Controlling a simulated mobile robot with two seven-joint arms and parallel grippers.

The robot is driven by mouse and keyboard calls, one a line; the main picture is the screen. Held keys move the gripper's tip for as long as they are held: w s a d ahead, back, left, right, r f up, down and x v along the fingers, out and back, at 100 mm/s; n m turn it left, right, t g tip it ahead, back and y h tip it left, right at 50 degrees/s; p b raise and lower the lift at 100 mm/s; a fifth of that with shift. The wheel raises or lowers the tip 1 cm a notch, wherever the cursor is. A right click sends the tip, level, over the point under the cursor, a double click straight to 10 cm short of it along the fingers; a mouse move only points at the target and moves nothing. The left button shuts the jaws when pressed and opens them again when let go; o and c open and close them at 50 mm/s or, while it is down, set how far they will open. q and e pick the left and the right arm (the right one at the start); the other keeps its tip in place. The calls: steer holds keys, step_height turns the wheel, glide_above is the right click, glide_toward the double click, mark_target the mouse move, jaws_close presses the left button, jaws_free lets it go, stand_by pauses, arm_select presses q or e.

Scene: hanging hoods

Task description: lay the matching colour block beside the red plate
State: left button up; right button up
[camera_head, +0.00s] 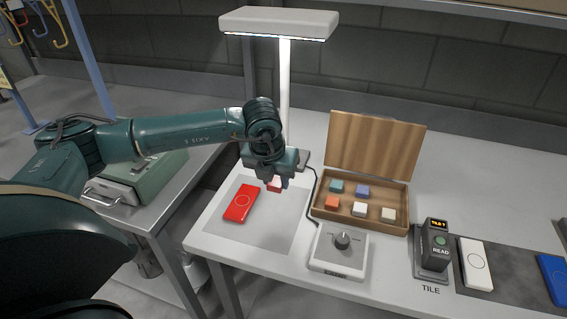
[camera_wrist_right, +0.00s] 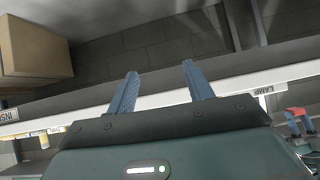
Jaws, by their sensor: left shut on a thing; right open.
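The red plate (camera_head: 241,202), a flat red slab with a ring mark, lies on the grey mat (camera_head: 262,231) under the lamp. My left gripper (camera_head: 273,182) points down just right of the plate's far end, shut on a small red block (camera_head: 274,188). Its fingers partly hide the block, and its top looks pale under the light. I cannot tell whether the block touches the mat. A gap shows between the block and the plate. My right gripper (camera_wrist_right: 160,72) shows only in the right wrist view, open and empty, away from these things.
An open wooden box (camera_head: 360,222) right of the mat holds several blocks: teal, purple, orange and pale ones. A dial unit (camera_head: 338,252) stands in front of it. A lamp (camera_head: 284,85) rises behind the mat. A reader (camera_head: 434,250) and a white tile (camera_head: 475,264) are farther right.

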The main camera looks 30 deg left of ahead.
arm_select(q)
steer(key=shift+f, duration=0.4)
step_height(320, 180, down, 8)
steer(key=b, duration=0.5)
steer(key=shift+f+b, duration=0.15)
steer(key=shift+b, duration=0.2)
steer(key=shift+f+b, duration=0.7)
steer(key=shift+b, duration=0.1)
arm_select(e)
steer(key=a, duration=0.1)
steer(key=a+f+n+t+y, duration=0.1)
steer(key=shift+w+a+f+y, duration=0.2)
steer(key=shift+a+f+y, duration=0.1)
steer(key=shift+r, duration=0.1)
arm_select(q)
steer(key=shift+b, duration=0.3)
arm_select(e)
steer(key=shift+d+f, duration=0.1)
steer(key=shift+f, duration=0.35)
